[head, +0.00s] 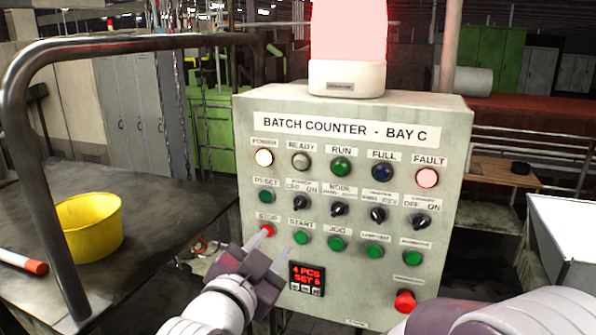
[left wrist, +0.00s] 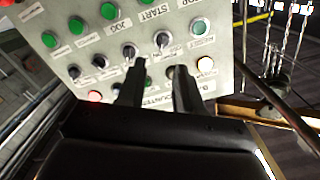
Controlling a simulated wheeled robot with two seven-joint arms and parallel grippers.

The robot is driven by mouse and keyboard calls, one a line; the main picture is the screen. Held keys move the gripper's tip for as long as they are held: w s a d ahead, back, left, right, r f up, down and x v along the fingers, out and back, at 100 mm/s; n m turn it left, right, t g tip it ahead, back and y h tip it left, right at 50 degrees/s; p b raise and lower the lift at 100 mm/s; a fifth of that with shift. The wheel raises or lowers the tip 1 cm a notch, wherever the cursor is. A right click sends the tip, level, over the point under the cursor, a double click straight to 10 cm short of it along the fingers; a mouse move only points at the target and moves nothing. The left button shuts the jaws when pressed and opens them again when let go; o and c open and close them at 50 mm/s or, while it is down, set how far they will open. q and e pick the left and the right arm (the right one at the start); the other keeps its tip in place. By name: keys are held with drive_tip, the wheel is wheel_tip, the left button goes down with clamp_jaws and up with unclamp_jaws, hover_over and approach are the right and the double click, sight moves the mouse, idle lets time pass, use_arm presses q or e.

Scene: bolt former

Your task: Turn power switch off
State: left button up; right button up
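The power switch (head: 298,203) is a black rotary knob under a POWER OFF/ON label, in the left part of the grey control panel (head: 440,240). I cannot tell surely which way it points. The POWER lamp (head: 264,157) above is lit whitish. My left gripper (head: 274,240) is open and empty, below the switch near the red STOP button (head: 267,230) and START. In the left wrist view, upside down, the switch (left wrist: 163,41) lies beyond the gap between the fingers of my left gripper (left wrist: 157,75), apart from them. My right gripper's fingers do not show.
The panel has several green buttons and other black knobs; a red knob (head: 405,301) sticks out at its lower right. A large lit beacon (head: 348,40) stands on top. A table with a metal rail (head: 30,120) and yellow bucket (head: 90,226) is at left.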

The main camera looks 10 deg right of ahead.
sight(300, 203)
use_arm(q)
drive_tip(key=p+x, duration=0.2)
drive_tip(key=x, duration=0.2)
drive_tip(key=r+p+x, duration=0.1)
drive_tip(key=p+x, duration=0.2)
drive_tip(key=x, duration=0.1)
drive_tip(key=p+x, duration=0.2)
drive_tip(key=x, duration=0.2)
drive_tip(key=shift+d+r+p, duration=0.3)
drive_tip(key=shift+r, duration=0.05)
drive_tip(key=shift+f, duration=0.1)
drive_tip(key=shift+s+a, duration=0.25)
drive_tip(key=shift+a, duration=0.05)
drive_tip(key=shift+c, duration=0.9)
clamp_jaws()
